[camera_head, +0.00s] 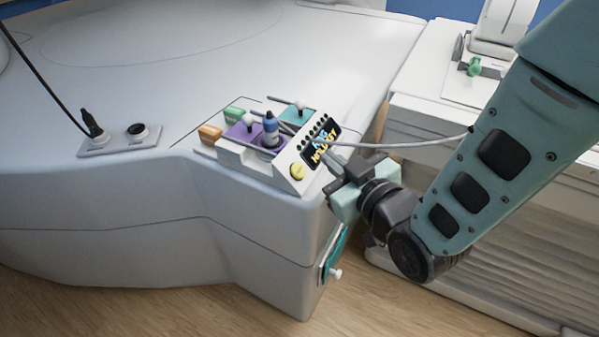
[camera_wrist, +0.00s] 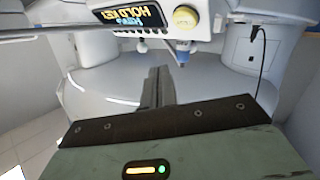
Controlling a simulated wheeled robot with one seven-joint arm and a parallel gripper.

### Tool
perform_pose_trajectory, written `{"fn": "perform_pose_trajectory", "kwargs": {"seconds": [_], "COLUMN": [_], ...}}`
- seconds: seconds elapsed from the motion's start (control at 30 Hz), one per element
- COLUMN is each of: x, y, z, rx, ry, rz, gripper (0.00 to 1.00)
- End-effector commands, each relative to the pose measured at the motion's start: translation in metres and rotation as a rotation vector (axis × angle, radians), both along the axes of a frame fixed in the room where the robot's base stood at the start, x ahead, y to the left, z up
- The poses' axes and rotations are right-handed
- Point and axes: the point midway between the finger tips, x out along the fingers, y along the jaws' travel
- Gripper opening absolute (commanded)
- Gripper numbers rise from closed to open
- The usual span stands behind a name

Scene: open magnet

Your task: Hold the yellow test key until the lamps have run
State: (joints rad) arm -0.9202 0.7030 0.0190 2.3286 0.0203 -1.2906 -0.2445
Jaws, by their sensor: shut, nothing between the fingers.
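The yellow test key (camera_head: 298,171) is a round button on the front of a white console, below and left of a dark display (camera_head: 321,146). It also shows in the wrist view (camera_wrist: 186,18), near the top edge. The display has yellow letters, seemingly "HOLD KEY", and smaller blue letters. A row of small lamps (camera_head: 316,130) along the display's upper edge looks dark. My gripper (camera_head: 329,160) is shut and empty in front of the console, right of the key in the head view. In the wrist view its fingers (camera_wrist: 157,72) point toward the console, apart from the key.
A grey cable (camera_head: 400,144) runs from the console to the right, passing near my gripper. A socket plate with a black plug (camera_head: 95,130) lies to the left. A white unit stands at right.

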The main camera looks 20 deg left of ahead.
Motion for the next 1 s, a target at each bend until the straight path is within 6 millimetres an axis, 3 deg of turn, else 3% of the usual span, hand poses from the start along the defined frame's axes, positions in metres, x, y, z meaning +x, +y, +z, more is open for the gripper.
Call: {"fn": "perform_pose_trajectory", "kwargs": {"seconds": [0.33, 1.0], "x": [0.002, 0.003], "y": [0.029, 0.035], "z": [-0.033, -0.036], "rx": [-0.001, -0.001], "ry": [-0.001, 0.001], "rz": [0.001, 0.000], "gripper": [0.00, 0.00]}}
